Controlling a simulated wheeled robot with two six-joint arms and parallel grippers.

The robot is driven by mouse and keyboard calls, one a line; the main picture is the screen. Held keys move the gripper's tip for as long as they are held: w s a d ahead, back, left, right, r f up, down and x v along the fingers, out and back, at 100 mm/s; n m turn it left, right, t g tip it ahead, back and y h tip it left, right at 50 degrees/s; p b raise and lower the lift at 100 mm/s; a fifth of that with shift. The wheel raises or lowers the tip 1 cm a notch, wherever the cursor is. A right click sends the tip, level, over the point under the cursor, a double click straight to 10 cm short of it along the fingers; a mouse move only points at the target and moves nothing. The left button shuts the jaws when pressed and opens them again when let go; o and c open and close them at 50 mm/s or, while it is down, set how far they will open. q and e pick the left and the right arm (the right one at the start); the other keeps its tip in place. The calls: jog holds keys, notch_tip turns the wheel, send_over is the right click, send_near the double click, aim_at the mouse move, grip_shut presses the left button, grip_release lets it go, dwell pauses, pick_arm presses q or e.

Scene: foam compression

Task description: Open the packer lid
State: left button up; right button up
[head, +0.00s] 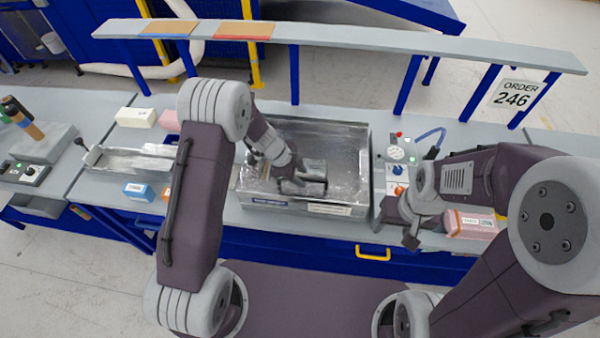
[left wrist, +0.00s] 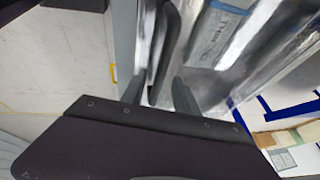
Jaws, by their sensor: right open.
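The packer (head: 362,165) is a grey metal box with a shiny, clear-looking top, in the middle of the bench in the head view. I cannot tell for sure where its lid ends and its walls begin. My left gripper (head: 305,185) is low over the packer's middle, and its arm hides part of the box's left side. In the left wrist view its two fingers (left wrist: 157,95) are apart, with a dark bar and shiny metal beyond and between them; contact is unclear. My right gripper (head: 408,228) is open and empty, right of the packer by the bench's front.
A control panel (head: 396,165) with buttons stands right of the packer. A pink labelled block (head: 470,224) lies beside my right gripper. A metal tray (head: 125,160), a blue box (head: 138,191) and a white block (head: 136,117) are at left. A raised shelf (head: 340,38) runs behind.

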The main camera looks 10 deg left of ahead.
pick_arm(q)
jog(key=shift+a, duration=0.3)
grip_shut()
jog(key=shift+s+d, duration=0.1)
dwell(1.0)
